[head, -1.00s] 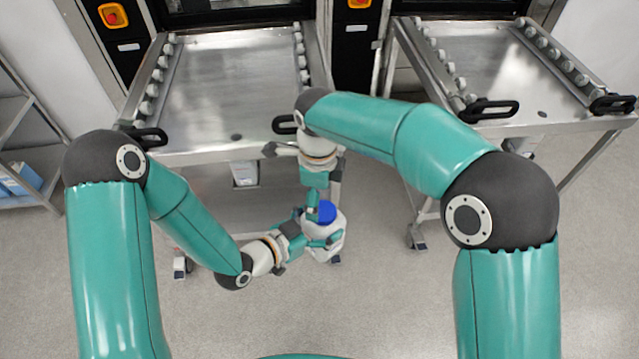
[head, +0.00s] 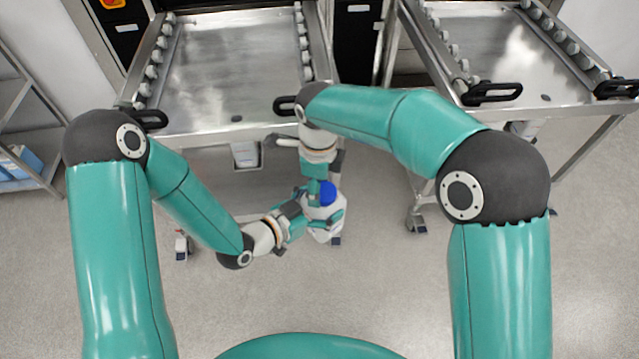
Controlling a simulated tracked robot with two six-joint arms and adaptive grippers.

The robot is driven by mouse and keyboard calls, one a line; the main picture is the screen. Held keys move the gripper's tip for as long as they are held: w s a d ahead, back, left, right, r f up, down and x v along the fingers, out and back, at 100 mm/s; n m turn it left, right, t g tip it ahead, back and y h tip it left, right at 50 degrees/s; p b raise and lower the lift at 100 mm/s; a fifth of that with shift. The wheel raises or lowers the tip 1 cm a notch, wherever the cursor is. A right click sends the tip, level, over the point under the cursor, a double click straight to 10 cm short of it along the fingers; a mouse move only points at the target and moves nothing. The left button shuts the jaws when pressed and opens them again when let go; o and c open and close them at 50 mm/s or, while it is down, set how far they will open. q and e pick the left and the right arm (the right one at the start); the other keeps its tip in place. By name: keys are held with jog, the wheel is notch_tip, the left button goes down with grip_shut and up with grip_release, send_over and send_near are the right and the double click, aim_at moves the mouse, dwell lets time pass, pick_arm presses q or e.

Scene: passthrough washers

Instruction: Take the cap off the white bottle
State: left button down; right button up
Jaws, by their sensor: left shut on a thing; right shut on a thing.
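The white bottle (head: 322,212) is held in front of the left steel table, its blue cap (head: 328,193) on top. My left gripper (head: 311,221) comes in from the left and is shut on the bottle's body. My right gripper (head: 321,188) reaches down from above and is shut on the blue cap, with its fingers around the cap's sides. The cap sits at the bottle's top; I cannot tell whether there is a gap between them. The gripper fingers hide parts of both.
A steel roller table (head: 235,75) stands behind the bottle, with black handles at its front edge. A second steel table (head: 520,70) stands at the right. A shelf with blue containers (head: 20,165) is at the far left. The grey floor in front is clear.

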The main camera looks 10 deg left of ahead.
jog(key=n, duration=0.6)
jog(key=shift+d+n, duration=0.15)
jog(key=shift+n, duration=0.25)
jog(key=n, duration=0.6)
jog(key=shift+s+d, duration=0.15)
jog(key=shift+s, duration=0.1)
jog(key=n, duration=0.6)
jog(key=shift+s+d+n, duration=0.15)
jog(key=shift+d+n, duration=0.1)
jog(key=shift+n, duration=0.15)
jog(key=n, duration=0.4)
jog(key=shift+d, duration=0.15)
jog(key=n, duration=0.4)
jog(key=shift+d+n, duration=0.2)
jog(key=shift+n, duration=0.1)
jog(key=n, duration=0.4)
jog(key=shift+d, duration=0.1)
jog(key=n, duration=0.4)
jog(key=shift+w+d, duration=0.1)
jog(key=shift+w, duration=0.15)
jog(key=n, duration=0.6)
jog(key=shift+w, duration=0.25)
jog(key=n, duration=0.6)
jog(key=shift+w+n, duration=0.25)
jog(key=shift+n, duration=0.15)
jog(key=n, duration=0.5)
jog(key=shift+w+a, duration=0.2)
jog(key=shift+a, duration=0.1)
jog(key=shift+a+r, duration=0.1)
jog(key=shift+r, duration=0.05)
